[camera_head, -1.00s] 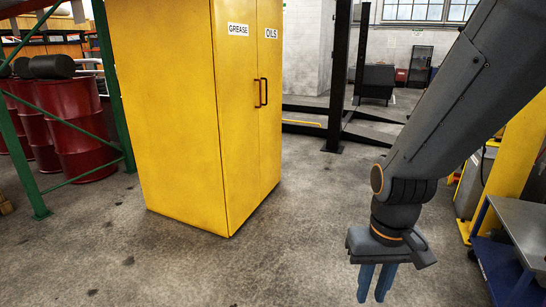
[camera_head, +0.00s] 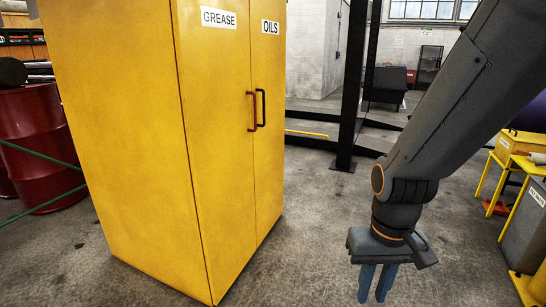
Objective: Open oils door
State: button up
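A tall yellow cabinet (camera_head: 120,130) stands at the left and middle, both front doors shut. The nearer door, labelled GREASE (camera_head: 220,18), has a red-brown handle (camera_head: 251,111). The farther, narrower-looking oils door (camera_head: 268,165), labelled OILS (camera_head: 271,27), has a black handle (camera_head: 262,107) right beside the red-brown one. My gripper (camera_head: 377,284) hangs pointing down at the lower right, clear of the cabinet and touching nothing. Its two blue fingers show a narrow gap with nothing visible between them.
A black post (camera_head: 355,90) with a floor base stands behind the cabinet. Red drums (camera_head: 40,150) stand at the left. Yellow stands and a grey bin (camera_head: 525,215) are at the right edge. The concrete floor (camera_head: 310,240) between cabinet and gripper is clear.

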aim_at(267, 32)
jog(key=i, duration=1.95)
jog(key=u, duration=0.9)
